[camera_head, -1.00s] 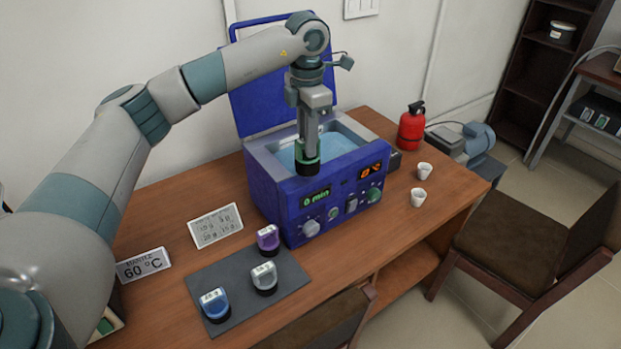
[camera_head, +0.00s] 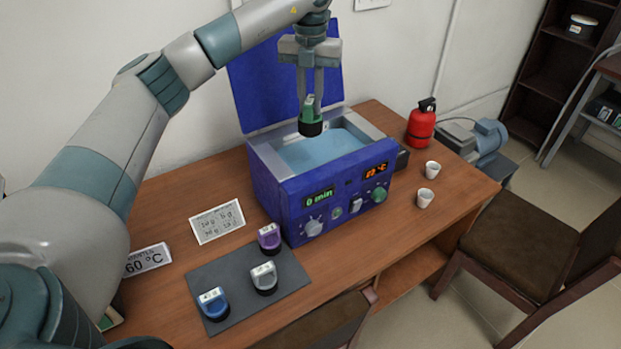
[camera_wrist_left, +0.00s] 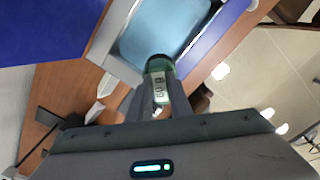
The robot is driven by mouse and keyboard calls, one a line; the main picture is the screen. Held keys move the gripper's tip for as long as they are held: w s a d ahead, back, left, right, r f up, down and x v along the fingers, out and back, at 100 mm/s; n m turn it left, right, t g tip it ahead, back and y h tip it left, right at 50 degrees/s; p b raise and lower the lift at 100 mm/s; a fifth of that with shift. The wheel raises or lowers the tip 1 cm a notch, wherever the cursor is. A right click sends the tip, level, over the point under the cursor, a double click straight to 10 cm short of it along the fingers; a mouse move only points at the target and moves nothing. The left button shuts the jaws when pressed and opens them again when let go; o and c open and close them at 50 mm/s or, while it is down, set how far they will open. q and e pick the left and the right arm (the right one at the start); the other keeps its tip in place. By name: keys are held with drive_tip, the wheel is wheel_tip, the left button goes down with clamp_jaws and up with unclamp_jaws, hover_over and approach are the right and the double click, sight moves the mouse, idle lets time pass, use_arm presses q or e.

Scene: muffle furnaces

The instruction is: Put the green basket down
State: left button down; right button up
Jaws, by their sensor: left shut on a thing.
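The green basket (camera_head: 311,116) is a small green piece with a dark base and a pale labelled top. My left gripper (camera_head: 312,98) is shut on it and holds it above the open blue water bath (camera_head: 290,190). The bath's light blue water (camera_head: 325,152) shows below it, and the basket hangs clear of the surface. In the left wrist view the basket (camera_wrist_left: 160,68) is between the fingers, over the edge of the water. My right gripper is not in view.
A dark mat (camera_head: 232,292) holds a purple (camera_head: 269,237), a white (camera_head: 264,276) and a blue piece (camera_head: 213,302). The bath's blue lid (camera_head: 280,85) stands open behind. White cups (camera_head: 426,197) and a red extinguisher (camera_head: 421,124) are at the right.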

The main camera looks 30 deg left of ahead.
use_arm(q)
drive_tip(key=shift+f+p, duration=0.4)
drive_tip(key=shift+f, duration=0.25)
wheel_tip(320, 180, down, 13)
drive_tip(key=p, duration=0.5)
drive_tip(key=shift+r, duration=0.1)
wheel_tip(320, 180, down, 3)
drive_tip(key=shift+f+p, duration=0.1)
drive_tip(key=shift+p, duration=0.95)
drive_tip(key=shift+f, duration=0.25)
